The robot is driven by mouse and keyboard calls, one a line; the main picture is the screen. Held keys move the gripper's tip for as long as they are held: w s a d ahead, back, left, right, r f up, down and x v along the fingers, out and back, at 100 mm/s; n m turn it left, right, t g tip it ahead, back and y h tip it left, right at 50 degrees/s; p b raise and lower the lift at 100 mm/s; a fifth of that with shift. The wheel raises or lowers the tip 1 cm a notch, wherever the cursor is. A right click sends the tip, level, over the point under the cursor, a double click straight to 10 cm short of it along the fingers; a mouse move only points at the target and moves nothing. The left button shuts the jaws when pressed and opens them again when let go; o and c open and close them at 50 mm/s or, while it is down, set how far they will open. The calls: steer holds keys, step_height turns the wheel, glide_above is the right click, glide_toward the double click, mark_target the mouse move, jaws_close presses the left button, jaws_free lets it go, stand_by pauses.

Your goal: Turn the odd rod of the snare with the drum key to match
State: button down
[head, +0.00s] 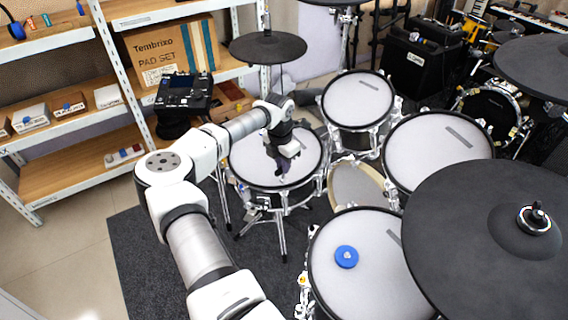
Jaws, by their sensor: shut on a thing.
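The snare (247,157) stands on a tripod stand near the middle of the head view, with a white mesh head and a chrome rim with rods around it. My arm reaches over from the front left, and my gripper (282,172) is over the snare's head, right of its centre. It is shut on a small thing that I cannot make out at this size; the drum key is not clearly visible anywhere. Which rod is the odd one cannot be told, and part of the snare's far rim is hidden behind my arm.
Other mesh drums stand close on the right: a small tom (350,92), a larger tom (425,150) and a front drum (335,285) with a blue ring (346,257) on it. A big dark cymbal (460,240) overhangs the right. Shelves (70,90) stand at left.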

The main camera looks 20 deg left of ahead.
mark_target(283, 177)
steer(key=n, duration=0.4)
steer(key=shift+a+r, duration=0.15)
steer(key=shift+r, duration=0.05)
steer(key=shift+w+f+b, duration=0.15)
steer(key=shift+f+b, duration=1.55)
steer(key=shift+f, duration=1.75)
steer(key=shift+r, duration=0.15)
steer(key=c, duration=2.1)
jaws_free()
steer(key=shift+c, duration=0.2)
jaws_close()
